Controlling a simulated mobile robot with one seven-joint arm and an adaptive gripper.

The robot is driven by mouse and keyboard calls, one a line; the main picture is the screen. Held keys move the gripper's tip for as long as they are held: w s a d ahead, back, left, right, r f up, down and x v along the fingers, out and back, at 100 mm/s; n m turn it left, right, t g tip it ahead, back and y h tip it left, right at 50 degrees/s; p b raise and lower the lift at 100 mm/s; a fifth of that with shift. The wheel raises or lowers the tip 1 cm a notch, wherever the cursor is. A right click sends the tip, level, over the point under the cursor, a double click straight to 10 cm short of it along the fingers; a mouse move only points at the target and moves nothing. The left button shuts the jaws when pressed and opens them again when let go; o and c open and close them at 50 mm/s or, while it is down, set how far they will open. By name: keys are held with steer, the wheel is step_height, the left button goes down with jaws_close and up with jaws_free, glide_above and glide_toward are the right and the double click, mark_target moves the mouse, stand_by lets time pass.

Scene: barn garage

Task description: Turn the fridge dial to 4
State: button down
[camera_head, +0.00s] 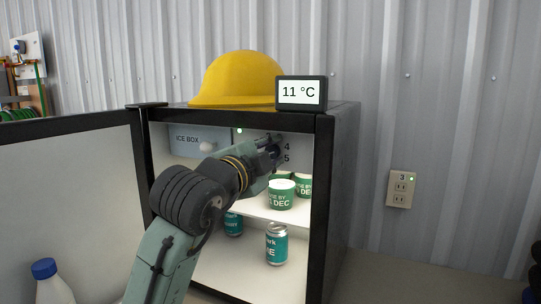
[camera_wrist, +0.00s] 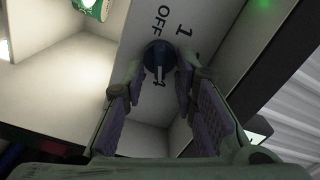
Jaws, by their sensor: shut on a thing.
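The fridge (camera_head: 338,180) stands open, with its door (camera_head: 75,180) swung to the left. The dark dial (camera_wrist: 157,52) sits on the control panel inside, near OFF and 1 in the wrist view. A white mark on the dial points down in that picture, away from OFF and 1; I cannot tell at which number. My gripper (camera_wrist: 160,72) is shut on the dial, one finger on each side. In the head view my gripper (camera_head: 270,150) hides the dial, and the numbers 4 and 5 show just right of it. A display (camera_head: 301,92) on the fridge reads 11 °C.
A yellow hard hat (camera_head: 240,78) lies on the fridge top. An ice box (camera_head: 186,140) is at the upper left inside. Green-labelled tubs (camera_head: 281,194) stand on the shelf close below my wrist, with cans (camera_head: 276,244) lower down.

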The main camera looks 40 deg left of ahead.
steer(key=shift+f, duration=0.1)
steer(key=c, duration=1.4)
jaws_free()
steer(key=shift+s, duration=0.1)
steer(key=v, duration=1.2)
